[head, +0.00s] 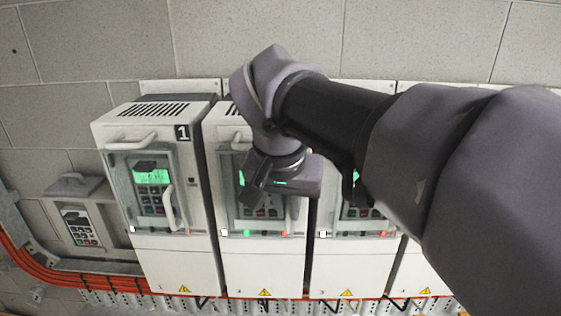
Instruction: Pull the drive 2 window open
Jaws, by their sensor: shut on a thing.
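Drive 2 (262,268) is the second white cabinet from the left in the row. Its clear window (229,180) covers a panel with a green-lit screen, and my gripper and wrist hide much of it. My gripper (256,204) is in front of the right half of this window and is shut on its handle. The handle itself is hidden behind the gripper. I cannot tell whether the window stands slightly off the cabinet front.
Drive 1 (178,262) stands at left, with a top handle (131,143) and a vertical window handle (170,207). Drive 3 (345,268) stands at right, partly behind my arm. A small grey box (82,218) and orange cables (60,279) are at far left.

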